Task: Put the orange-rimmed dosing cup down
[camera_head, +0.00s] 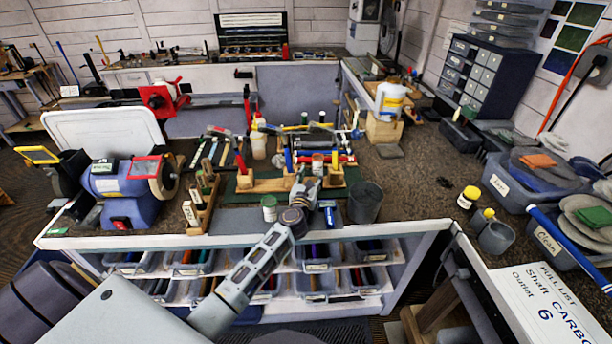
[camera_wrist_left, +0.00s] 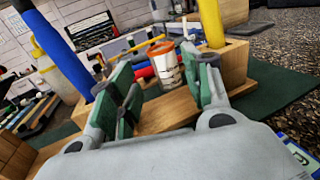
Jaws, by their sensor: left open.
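The orange-rimmed dosing cup (camera_head: 318,162) is small and white and stands upright at the wooden rack on the bench. In the left wrist view the cup (camera_wrist_left: 166,68) shows between the green-padded fingertips, with a gap on either side. My left gripper (camera_head: 307,181) is open and is not closed on the cup. The fingertips (camera_wrist_left: 158,66) point towards it; I cannot tell whether they reach around it or stop just short. The cup's base meets the wood of the rack (camera_wrist_left: 225,78), though the exact contact is unclear. My right gripper is not in view.
Blue and yellow upright handles (camera_wrist_left: 55,50) rise on both sides of the cup. A bench grinder (camera_head: 125,188) is at left.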

